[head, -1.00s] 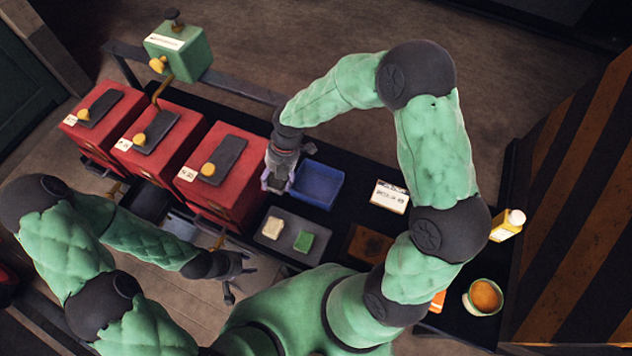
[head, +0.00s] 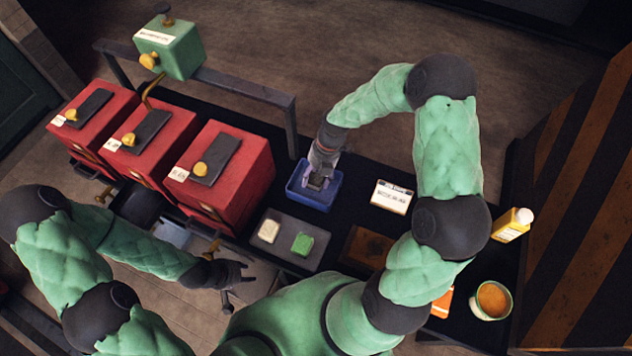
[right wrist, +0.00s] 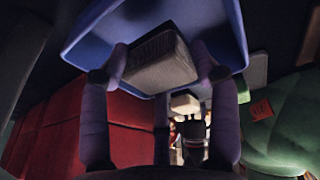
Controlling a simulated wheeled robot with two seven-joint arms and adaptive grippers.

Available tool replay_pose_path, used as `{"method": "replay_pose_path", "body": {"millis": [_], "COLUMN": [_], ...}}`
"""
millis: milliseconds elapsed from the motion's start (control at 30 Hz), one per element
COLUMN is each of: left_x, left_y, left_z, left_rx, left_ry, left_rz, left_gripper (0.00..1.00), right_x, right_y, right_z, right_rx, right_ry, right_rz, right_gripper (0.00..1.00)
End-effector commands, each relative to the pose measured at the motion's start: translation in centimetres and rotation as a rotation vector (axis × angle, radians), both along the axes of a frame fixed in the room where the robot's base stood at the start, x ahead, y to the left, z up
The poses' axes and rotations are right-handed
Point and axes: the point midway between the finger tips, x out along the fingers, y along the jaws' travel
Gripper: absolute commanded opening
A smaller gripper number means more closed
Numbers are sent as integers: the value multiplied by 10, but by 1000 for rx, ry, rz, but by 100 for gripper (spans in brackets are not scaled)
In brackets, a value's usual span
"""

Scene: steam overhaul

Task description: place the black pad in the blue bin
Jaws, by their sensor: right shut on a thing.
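The blue bin (head: 331,202) stands on the dark bench to the right of the red boxes. My right gripper (head: 318,184) is over the bin, with its fingertips within the rim's outline. It is shut on the black pad (right wrist: 160,62), which looks dark grey and boxy between the two fingers in the right wrist view. The blue bin wall (right wrist: 88,28) shows around the pad there. I cannot tell whether the pad touches the bin floor. My left gripper (head: 238,287) is open and empty, low at the left of my body.
A grey tray (head: 287,252) with a pale pad (head: 269,231) and a green pad (head: 302,243) lies in front of the bin. A white labelled box (head: 391,197) is right of it. Red boxes (head: 232,180) stand left; a rail (head: 240,85) runs behind.

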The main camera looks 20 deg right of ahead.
Motion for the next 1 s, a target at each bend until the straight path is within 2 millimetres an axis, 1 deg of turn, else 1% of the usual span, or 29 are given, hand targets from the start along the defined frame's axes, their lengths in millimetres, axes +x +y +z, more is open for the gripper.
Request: {"method": "replay_pose_path", "body": {"millis": [33, 100, 200, 567, 600, 633, 1000], "left_x": [0, 0, 0, 0, 0, 0, 0], "left_y": [0, 0, 0, 0, 0, 0, 0], "left_z": [-5, -9, -12, -13, -13, -12, -11], "left_rx": [0, 0, 0, 0, 0, 0, 0], "left_ry": [0, 0, 0, 0, 0, 0, 0], "left_rz": [0, 0, 0, 0, 0, 0, 0], "left_gripper": [40, 40, 40, 40, 40, 40, 40], "right_x": [0, -1, 0, 0, 0, 0, 0], "right_y": [-2, -1, -1, -1, -1, -1, -1], "right_z": [-10, -21, -32, -35, -34, -34, -31], "right_rx": [1, 1, 0, 0, 1, 1, 0], "right_ry": [3, 2, 2, 0, 1, 1, 0], "right_rz": [-1, 0, -1, -1, -1, -1, -1], "right_gripper": [25, 25, 25, 25, 70, 72, 72]}}
